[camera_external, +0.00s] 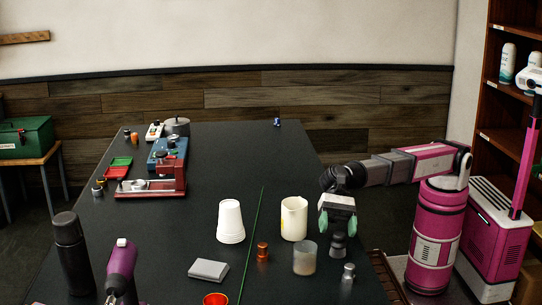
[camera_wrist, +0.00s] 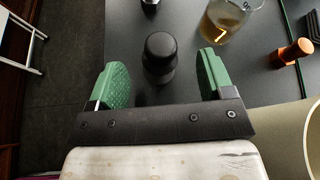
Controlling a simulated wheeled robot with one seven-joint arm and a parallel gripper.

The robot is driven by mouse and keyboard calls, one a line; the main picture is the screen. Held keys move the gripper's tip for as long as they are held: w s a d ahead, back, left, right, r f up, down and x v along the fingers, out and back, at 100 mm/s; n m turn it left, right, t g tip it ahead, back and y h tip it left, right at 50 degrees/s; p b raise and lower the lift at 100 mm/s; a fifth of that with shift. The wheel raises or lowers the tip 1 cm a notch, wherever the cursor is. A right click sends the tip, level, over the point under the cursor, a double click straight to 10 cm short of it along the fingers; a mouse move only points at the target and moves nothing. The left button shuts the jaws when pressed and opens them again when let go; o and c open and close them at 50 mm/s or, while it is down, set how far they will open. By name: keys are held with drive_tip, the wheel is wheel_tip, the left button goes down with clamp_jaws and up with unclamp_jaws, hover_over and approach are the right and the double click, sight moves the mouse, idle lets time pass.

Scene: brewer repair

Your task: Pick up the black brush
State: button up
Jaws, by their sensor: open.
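The black brush (camera_wrist: 159,54) stands upright on the dark table, seen from above in the wrist view as a rounded black knob with a wider part below. In the external view the brush (camera_external: 338,246) shows just under my gripper, partly hidden by it. My gripper (camera_external: 337,222) is open and points down. In the wrist view its green fingers (camera_wrist: 162,74) are apart, one on each side of the brush, with a gap on both sides. Nothing is held.
A clear cup (camera_external: 305,259), a cream pitcher (camera_external: 293,219) and a small metal piece (camera_external: 348,273) stand close by. An orange-copper piece (camera_external: 262,251), a green rod (camera_external: 252,245) and white stacked cups (camera_external: 231,222) are further left. The table's right edge (camera_external: 366,253) is near.

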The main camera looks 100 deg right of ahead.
sight(341, 243)
drive_tip(key=shift+x, duration=2.95)
drive_tip(key=shift+s+a+r, duration=0.1)
drive_tip(key=shift+s, duration=0.1)
drive_tip(key=c, duration=1)
